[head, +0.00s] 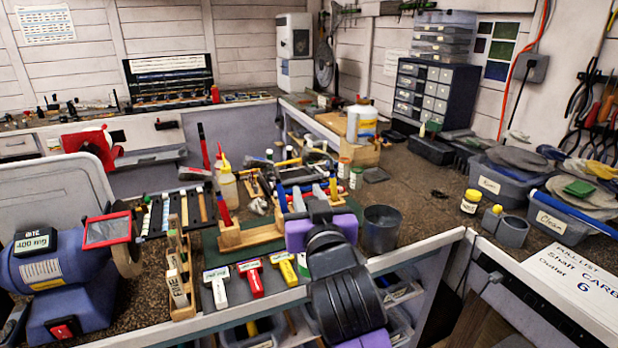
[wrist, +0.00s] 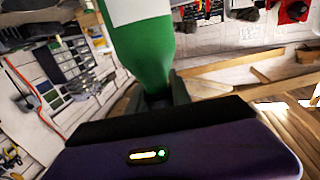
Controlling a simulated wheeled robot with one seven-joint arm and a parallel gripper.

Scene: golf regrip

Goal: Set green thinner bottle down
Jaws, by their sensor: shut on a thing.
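The green thinner bottle (wrist: 147,52) fills the upper middle of the wrist view, with part of a white label at the top edge. My gripper (wrist: 159,92) is shut on the narrow end of the bottle, between its two dark fingers. The bottle's far end is cut off by the frame. In the head view my purple and black arm stands at the front middle. No contact between the bottle and a surface shows.
A dark grey cup (head: 381,230) stands just right of my arm. A squeeze bottle (head: 228,188) and a wooden rack (head: 247,236) are to the left. A yellow-capped jar (head: 470,202) stands on the right bench. Some brown benchtop (head: 425,205) behind the cup is clear.

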